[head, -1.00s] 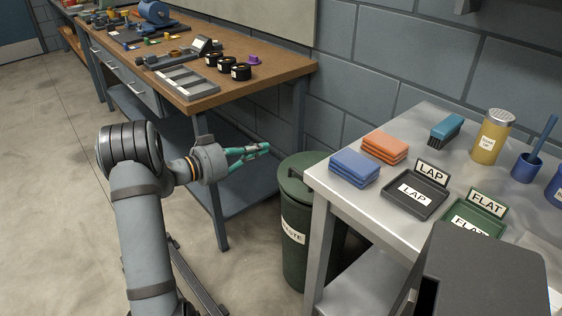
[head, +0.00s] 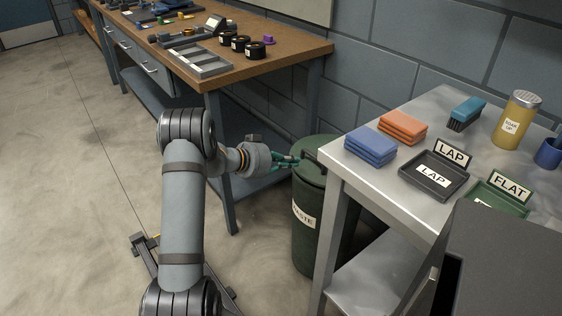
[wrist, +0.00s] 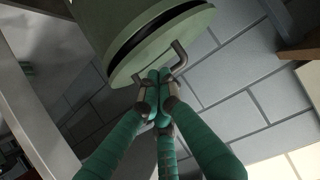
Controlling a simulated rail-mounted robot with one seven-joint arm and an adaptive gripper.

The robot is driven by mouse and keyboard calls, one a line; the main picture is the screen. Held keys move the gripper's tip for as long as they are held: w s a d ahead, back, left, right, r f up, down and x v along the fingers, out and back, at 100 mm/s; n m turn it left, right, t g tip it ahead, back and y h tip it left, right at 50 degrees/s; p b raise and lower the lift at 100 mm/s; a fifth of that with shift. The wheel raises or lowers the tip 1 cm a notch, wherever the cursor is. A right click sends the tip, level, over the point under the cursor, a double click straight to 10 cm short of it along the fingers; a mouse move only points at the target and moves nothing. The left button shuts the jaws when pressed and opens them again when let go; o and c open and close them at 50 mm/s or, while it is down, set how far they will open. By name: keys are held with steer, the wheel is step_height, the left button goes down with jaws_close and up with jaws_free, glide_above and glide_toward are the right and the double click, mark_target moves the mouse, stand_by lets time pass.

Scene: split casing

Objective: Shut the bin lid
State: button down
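The green waste bin (head: 305,238) stands on the floor between the two tables. Its round green lid (head: 308,173) is on top, with a dark bar handle (head: 312,154). The wrist view shows the lid (wrist: 165,52), a dark gap (wrist: 155,30) between it and the bin body, and the U-shaped handle (wrist: 181,58). My gripper (head: 293,160) is at the lid's near-left side. In the wrist view its green fingers (wrist: 156,82) come together over the handle bar and look shut on it. The fingertips partly hide the bar.
The metal table (head: 388,188) stands close to the bin's right, with blue sponges (head: 371,148), orange sponges (head: 402,127) and a LAP tray (head: 433,178). The wooden workbench (head: 285,50) is behind and left. The wall is behind the bin. Open floor (head: 60,190) lies left.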

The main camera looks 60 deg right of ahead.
steer(key=shift+s+d+f, duration=0.1)
steer(key=shift+d+f, duration=0.05)
steer(key=shift+f, duration=0.4)
steer(key=shift+s+d+f, duration=0.1)
steer(key=shift+d+f, duration=0.05)
steer(key=shift+f, duration=0.4)
steer(key=f+b, duration=0.1)
steer(key=f, duration=0.2)
steer(key=shift+w+a+f+b, duration=0.15)
steer(key=shift+a+b, duration=0.05)
steer(key=shift+b, duration=0.2)
steer(key=d+r+p+v, duration=0.1)
steer(key=p+v, duration=0.4)
steer(key=v, duration=0.8)
steer(key=shift+r, duration=0.45)
